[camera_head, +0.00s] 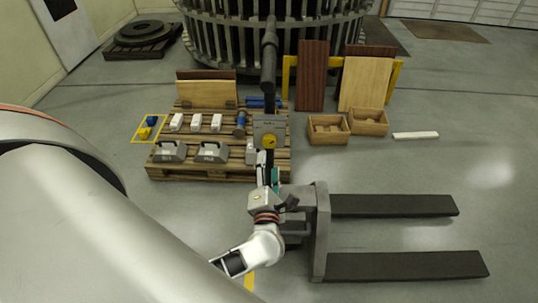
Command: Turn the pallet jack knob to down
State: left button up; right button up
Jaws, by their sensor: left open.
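The pallet jack (320,225) stands in front of me with its two dark forks pointing right. Its dark handle (270,60) rises upright. A grey plate (262,125) on the handle carries the round yellow knob (269,141). The knob's setting is too small to read. My left gripper (262,164) is open, with its fingers pointing up the picture just below the knob. In the picture the fingertips sit close under the plate. I cannot tell whether they touch it. My right gripper is out of view.
A wooden pallet (215,172) with grey weights, white blocks and boards stands behind and left of the jack. Two wooden crates (328,129) and leaning boards (312,75) are at the back right. A large round slatted structure (275,40) stands behind. Floor around the forks is clear.

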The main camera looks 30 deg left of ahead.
pick_arm(q)
jog(key=shift+v, duration=1.3)
